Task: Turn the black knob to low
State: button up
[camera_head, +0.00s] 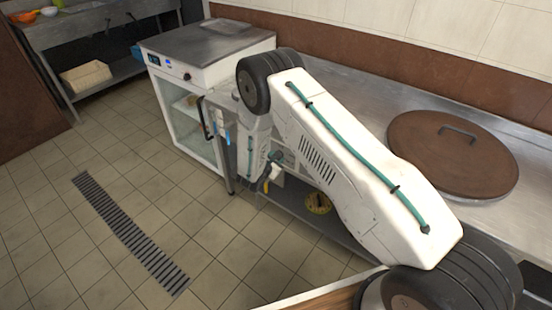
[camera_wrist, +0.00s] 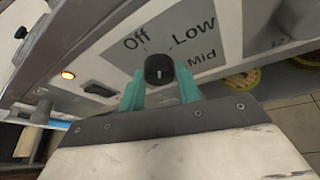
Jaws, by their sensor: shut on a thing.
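The black knob (camera_wrist: 158,68) is on a grey panel with the printed labels Off, Low and Mid, seen in the wrist view. Off is at upper left of the knob, Low at upper right and Mid to the right. A small pale mark shows on the knob's face; I cannot tell exactly which label it points at. My gripper (camera_wrist: 161,84) has its teal fingers on both sides of the knob and is shut on it. In the head view my arm hides the knob, and the fingers are hard to make out.
In the head view, a large brown lid (camera_head: 420,165) lies on the steel counter, and a white glass-fronted cabinet (camera_head: 215,72) stands behind my arm. The tiled floor at left is clear.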

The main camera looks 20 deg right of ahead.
jog(key=shift+s+f+m+t+y, duration=0.15)
jog(key=shift+m+t+y, duration=0.25)
jog(key=shift+m+t, duration=1.3)
jog(key=shift+m+g, duration=0.3)
jog(key=o, duration=1)
jog(key=shift+c, duration=0.2)
jog(key=v, duration=0.7)
jog(key=shift+s+a, duration=0.2)
jog(key=shift+s, duration=0.05)
